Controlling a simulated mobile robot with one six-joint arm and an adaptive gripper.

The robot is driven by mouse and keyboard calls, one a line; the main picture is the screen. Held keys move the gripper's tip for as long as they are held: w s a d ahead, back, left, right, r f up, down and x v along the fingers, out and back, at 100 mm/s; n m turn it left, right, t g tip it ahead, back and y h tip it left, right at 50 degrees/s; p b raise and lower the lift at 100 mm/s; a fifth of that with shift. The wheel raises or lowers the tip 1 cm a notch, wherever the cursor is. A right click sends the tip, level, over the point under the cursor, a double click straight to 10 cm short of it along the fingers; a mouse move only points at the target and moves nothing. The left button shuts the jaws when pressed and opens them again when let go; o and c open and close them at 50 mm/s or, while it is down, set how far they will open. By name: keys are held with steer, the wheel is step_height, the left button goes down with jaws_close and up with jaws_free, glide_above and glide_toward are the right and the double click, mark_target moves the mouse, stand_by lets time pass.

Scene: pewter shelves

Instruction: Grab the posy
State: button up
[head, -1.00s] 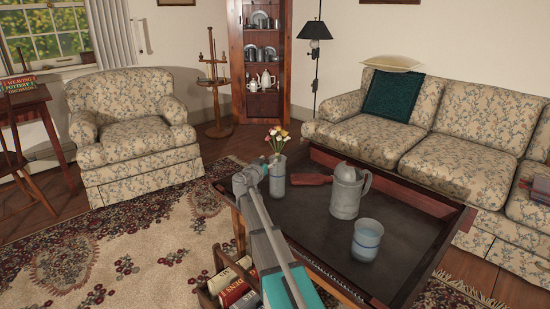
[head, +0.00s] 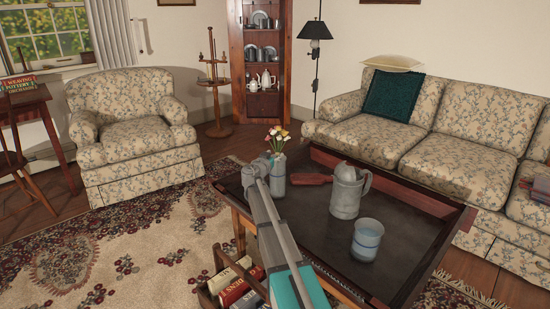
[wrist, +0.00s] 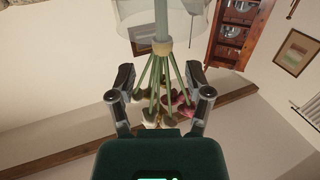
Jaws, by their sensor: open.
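The posy (head: 277,138), with red, yellow and white flowers, stands in a grey-blue cup (head: 278,180) at the table's far left corner. My gripper (head: 268,163) is beside the cup, below the flowers, and partly covers the cup. In the wrist view the picture is upside down. There the posy's green stems (wrist: 154,80) run between the two open fingers of my gripper (wrist: 159,75), with space on both sides. The flower heads hang lower, close to the palm and partly hidden by it. A tan band ties the stems near the cup's see-through rim (wrist: 130,28).
The dark tray-topped table (head: 310,235) also holds a pewter tankard (head: 345,195), a second blue-banded cup (head: 366,240) and a red-brown flat object (head: 312,179). A book crate (head: 212,300) stands under my arm. An armchair (head: 135,130) and a sofa (head: 440,165) stand behind.

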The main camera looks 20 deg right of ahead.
mark_target(277, 152)
steer(key=shift+x, duration=1.9)
steer(key=shift+f, duration=0.1)
jaws_close()
